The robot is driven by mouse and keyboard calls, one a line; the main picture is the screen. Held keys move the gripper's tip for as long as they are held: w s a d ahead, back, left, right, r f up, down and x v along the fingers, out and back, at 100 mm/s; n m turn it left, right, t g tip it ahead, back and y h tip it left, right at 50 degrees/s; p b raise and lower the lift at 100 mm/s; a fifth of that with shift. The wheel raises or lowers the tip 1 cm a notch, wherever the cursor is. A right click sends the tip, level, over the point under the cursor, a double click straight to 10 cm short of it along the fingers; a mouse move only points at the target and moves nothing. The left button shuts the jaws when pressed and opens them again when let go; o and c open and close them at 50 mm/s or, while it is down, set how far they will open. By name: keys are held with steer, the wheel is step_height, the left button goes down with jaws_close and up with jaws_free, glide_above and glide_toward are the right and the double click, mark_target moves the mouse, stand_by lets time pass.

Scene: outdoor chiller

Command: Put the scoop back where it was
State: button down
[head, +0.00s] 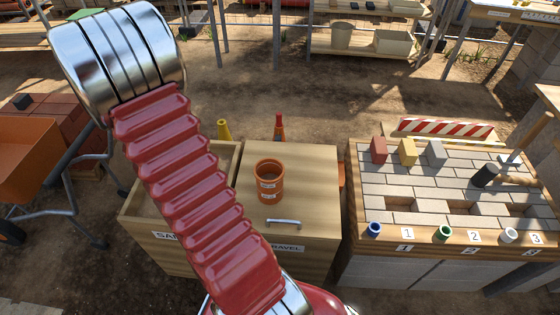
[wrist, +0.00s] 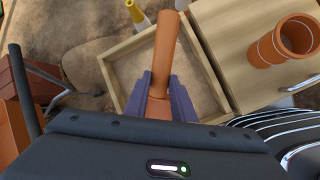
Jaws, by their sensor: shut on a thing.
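My gripper (wrist: 165,100), with purple fingers, is shut on the scoop (wrist: 168,50) in the wrist view. A long, smooth orange-brown part of the scoop sticks up past the fingers. Its lower end is hidden by my gripper body. Behind it in the picture is the open wooden sand bin (wrist: 118,58), with pale sand (wrist: 195,85) inside. I cannot tell how high the scoop is above the sand. In the head view my red arm hides the gripper and the scoop, and covers part of the sand bin (head: 140,205).
Stacked terracotta pots (head: 269,182) stand on the closed gravel lid (head: 312,185), right of the sand bin. A yellow cone-shaped thing (head: 224,130) and a red one (head: 279,126) stand behind. A paved bench (head: 375,205) is at right, an orange wheelbarrow (head: 35,155) at left.

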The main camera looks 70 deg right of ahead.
steer(key=s+d+f+m+g+y, duration=0.1)
steer(key=s+d+f+m+g, duration=0.2)
steer(key=s+d, duration=0.5)
steer(key=s+d+f+m+y, duration=0.1)
steer(key=s+d+f+m, duration=0.1)
steer(key=s+d+m, duration=0.5)
steer(key=s+d+f+m, duration=0.2)
steer(key=s, duration=0.5)
steer(key=s+d+f+m+y, duration=0.1)
steer(key=s+d+m, duration=0.1)
steer(key=s, duration=0.5)
steer(key=s+d+f+m, duration=0.2)
steer(key=s+d, duration=0.2)
steer(key=s, duration=0.3)
steer(key=shift+f+g+y, duration=0.35)
steer(key=shift+g+y, duration=0.05)
steer(key=shift+d, duration=0.1)
step_height(320, 180, down, 6)
steer(key=shift+f, duration=0.1)
steer(key=shift+f, duration=1.9)
